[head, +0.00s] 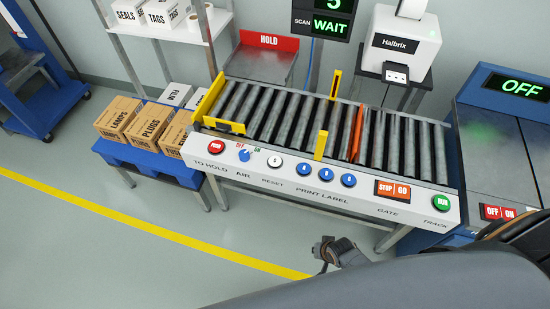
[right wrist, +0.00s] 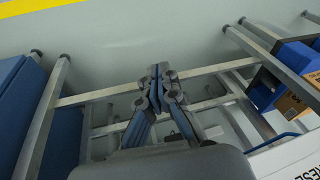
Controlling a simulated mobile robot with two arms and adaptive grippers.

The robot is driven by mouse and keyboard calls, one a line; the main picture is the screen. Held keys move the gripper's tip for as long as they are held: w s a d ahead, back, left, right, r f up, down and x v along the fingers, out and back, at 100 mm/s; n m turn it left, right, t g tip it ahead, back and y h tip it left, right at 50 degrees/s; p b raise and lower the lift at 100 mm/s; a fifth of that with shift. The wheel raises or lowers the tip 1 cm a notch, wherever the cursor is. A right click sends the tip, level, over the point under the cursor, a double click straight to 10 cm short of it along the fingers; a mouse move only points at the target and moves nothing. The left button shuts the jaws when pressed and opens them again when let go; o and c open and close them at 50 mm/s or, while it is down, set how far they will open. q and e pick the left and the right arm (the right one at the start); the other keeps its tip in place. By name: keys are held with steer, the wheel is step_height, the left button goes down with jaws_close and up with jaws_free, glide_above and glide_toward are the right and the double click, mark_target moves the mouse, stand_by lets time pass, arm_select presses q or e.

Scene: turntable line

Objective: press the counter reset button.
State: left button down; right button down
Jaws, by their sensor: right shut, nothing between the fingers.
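The reset button (head: 275,162) is a small white round button on the white control panel (head: 300,190), above the printed word RESET. It stands between the blue AIR knob (head: 244,156) and three blue PRINT LABEL buttons (head: 326,175). My right gripper (head: 322,266) is in front of the panel, below the GATE end and to the right of the reset button, apart from it. In the right wrist view its fingers (right wrist: 155,75) are together and empty. That view shows part of the panel's lettering at lower right, but no button. My left gripper is not in view.
Behind the panel runs a roller conveyor (head: 290,115) with yellow stops and an orange gate (head: 357,132). A sign (head: 330,26) reads WAIT. Red TO HOLD (head: 216,147), STOP/GO (head: 392,189) and green TRACK (head: 441,203) controls share the panel.

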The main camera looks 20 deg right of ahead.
steer(key=w+a+r+m+t+y+p, duration=0.15)
steer(key=w+a+r+m, duration=0.25)
steer(key=w+r, duration=0.95)
step_height(320, 180, up, 19)
steer(key=m+t+y+p, duration=0.1)
steer(key=m+t+y, duration=0.15)
steer(key=m, duration=0.85)
glide_above(277, 162)
steer(key=shift+g+y, duration=0.3)
steer(key=shift+y, duration=0.1)
step_height(277, 162, down, 7)
steer(key=b, duration=0.9)
steer(key=shift+r, duration=0.1)
steer(key=shift+f, duration=1)
